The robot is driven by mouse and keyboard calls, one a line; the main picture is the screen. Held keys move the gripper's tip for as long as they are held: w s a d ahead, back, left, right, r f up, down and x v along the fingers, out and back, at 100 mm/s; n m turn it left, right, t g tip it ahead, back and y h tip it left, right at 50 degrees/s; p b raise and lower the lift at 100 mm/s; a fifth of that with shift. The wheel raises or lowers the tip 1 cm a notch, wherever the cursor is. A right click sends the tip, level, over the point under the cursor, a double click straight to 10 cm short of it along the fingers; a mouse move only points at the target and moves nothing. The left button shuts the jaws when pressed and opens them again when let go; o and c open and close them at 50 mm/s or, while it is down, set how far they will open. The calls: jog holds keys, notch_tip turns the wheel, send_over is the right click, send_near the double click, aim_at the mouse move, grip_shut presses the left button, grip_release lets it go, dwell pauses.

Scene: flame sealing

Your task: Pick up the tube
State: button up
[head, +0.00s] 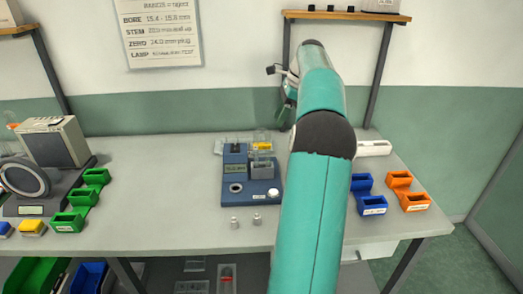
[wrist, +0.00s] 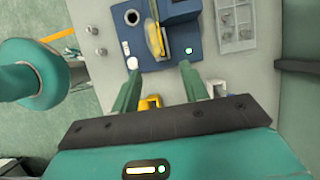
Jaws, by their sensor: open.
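A blue bench device (head: 231,192) stands at mid-bench, with a round hole and a white knob. A clear upright piece with a yellow part (head: 262,146) stands at its back right; it may be the tube, but I cannot tell surely. In the wrist view a long yellow piece (wrist: 154,38) shows over the blue device (wrist: 182,43), just beyond the fingertips. My gripper (wrist: 159,68) is open, with nothing visible between its two green fingers. In the head view my arm hides part of the bench, and the fingers are hard to make out there.
Two small metal pieces (head: 246,221) stand in front of the device. Green bins (head: 81,204) are at left; blue bins (head: 371,204) and orange bins (head: 412,202) are at right. A clear compartment tray (wrist: 237,22) lies behind the device. A shelf (head: 345,16) hangs above.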

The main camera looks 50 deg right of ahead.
aim_at(269, 137)
jog(key=x, duration=1.1)
jog(key=shift+a+f, duration=0.25)
jog(key=shift+c, duration=0.3)
grip_shut()
